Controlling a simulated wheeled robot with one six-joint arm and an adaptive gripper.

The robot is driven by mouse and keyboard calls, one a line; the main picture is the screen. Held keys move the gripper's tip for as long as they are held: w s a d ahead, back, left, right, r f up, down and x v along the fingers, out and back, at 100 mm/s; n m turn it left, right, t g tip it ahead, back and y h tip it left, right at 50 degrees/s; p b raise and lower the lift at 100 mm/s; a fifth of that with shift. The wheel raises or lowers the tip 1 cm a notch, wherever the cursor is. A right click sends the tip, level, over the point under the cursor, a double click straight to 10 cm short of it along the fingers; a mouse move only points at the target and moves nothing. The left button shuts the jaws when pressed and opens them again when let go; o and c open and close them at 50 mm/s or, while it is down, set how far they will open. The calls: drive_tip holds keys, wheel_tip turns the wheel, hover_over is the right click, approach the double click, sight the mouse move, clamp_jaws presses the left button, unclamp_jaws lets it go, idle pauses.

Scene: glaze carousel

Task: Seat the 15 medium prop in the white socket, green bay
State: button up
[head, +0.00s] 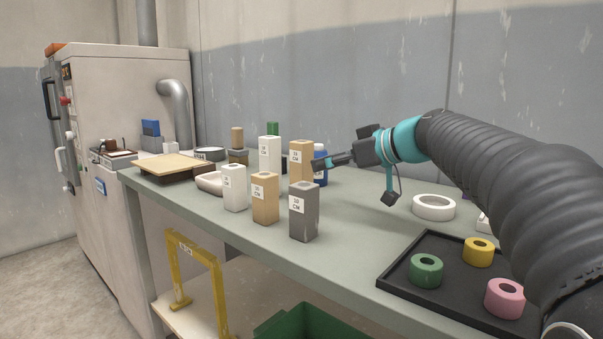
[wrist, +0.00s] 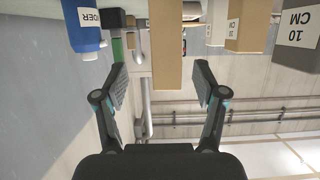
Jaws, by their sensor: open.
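A tall tan prop (head: 301,160) with a white label stands upright among the blocks on the bench; the label's number is too small to read surely. In the wrist view, which looks upside down, a tan column (wrist: 168,45) shows ahead between my fingers. My gripper (head: 322,163) is level and open at that tall tan prop's right side; the wrist view shows its fingers (wrist: 160,82) spread with gaps on both sides of the column. I cannot tell whether the fingertips reach past it. I cannot surely pick out the white socket or the green bay.
Nearby stand a tall white block (head: 270,154), a short white block (head: 234,188), a short tan block (head: 265,198), a grey block (head: 304,212) and a blue bottle (head: 320,178). A black tray (head: 399,277) holds green, yellow and pink rings. A white ring (head: 433,207) lies behind it.

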sight(309, 166)
drive_tip(key=x, duration=0.4)
drive_tip(key=p+x, duration=0.1)
drive_tip(key=x, duration=0.2)
drive_tip(key=shift+s+a, duration=0.25)
drive_tip(key=shift+a, duration=0.15)
drive_tip(key=shift+w+a+f, duration=0.15)
drive_tip(key=shift+w+a, duration=0.1)
drive_tip(key=shift+a, duration=0.05)
clamp_jaws()
